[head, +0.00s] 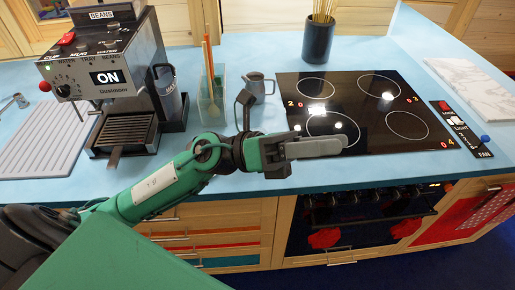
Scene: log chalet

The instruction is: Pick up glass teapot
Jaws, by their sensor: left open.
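I cannot make out a clear glass teapot in the head view. A small grey pitcher-like vessel with a handle (258,88) stands on the blue counter, left of the cooktop; I cannot tell whether it is glass. My left gripper (330,147) is open, with its fingers pointing right over the cooktop's front edge. It is nearer to me than the pitcher and to its right, and it is apart from it. The fingers are seen side-on, so the gap between them is hidden. My right gripper is not in view.
A coffee machine (105,75) with a dark jug (168,95) stands left. A clear container with sticks (209,103) is left of the pitcher. The black cooktop (365,105) lies right, with a dark utensil pot (318,40) behind. A ridged tray (45,140) is far left.

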